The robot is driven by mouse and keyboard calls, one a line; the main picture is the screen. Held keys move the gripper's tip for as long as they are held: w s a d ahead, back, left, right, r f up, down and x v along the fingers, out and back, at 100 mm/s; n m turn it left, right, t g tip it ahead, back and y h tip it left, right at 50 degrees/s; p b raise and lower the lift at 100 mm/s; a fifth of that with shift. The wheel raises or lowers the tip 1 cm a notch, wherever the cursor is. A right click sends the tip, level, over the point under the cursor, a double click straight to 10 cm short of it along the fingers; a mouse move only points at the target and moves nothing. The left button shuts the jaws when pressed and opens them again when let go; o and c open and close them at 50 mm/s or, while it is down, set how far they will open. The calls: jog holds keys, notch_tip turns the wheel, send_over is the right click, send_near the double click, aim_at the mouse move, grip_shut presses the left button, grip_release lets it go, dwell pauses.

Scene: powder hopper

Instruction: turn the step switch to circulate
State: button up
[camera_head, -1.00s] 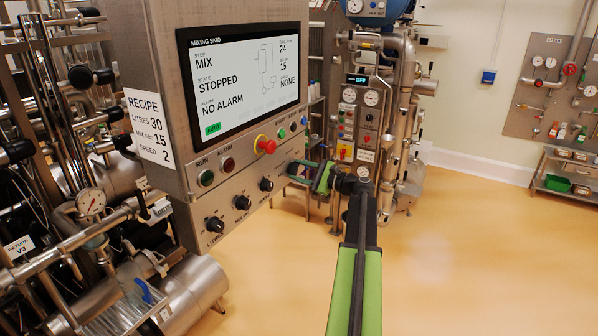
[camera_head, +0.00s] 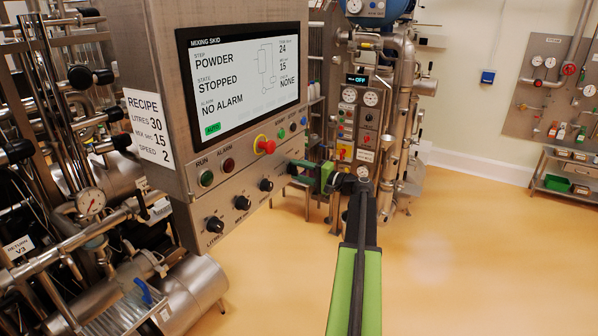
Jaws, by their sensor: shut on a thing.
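The mixing skid panel (camera_head: 232,190) stands at left centre, with its screen (camera_head: 245,85) reading step POWDER, state STOPPED, no alarm. My gripper (camera_head: 293,168) reaches in from the right to the right end of the lower knob row. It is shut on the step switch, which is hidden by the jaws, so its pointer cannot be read. My green and black arm comes up from the bottom of the picture and bends left to the panel.
Three black knobs, including the litres knob (camera_head: 215,225), sit left of my gripper. Above them are a red emergency stop (camera_head: 264,145) and small buttons. Pipes crowd the left. A hopper unit (camera_head: 362,120) stands behind my arm. The floor at right is clear.

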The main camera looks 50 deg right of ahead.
jog(key=n, duration=0.4)
jog(key=shift+n, duration=1.9)
jog(key=o, duration=1.4)
jog(key=v, duration=1.7)
jog(key=shift+s, duration=0.25)
jog(key=shift+f, duration=0.1)
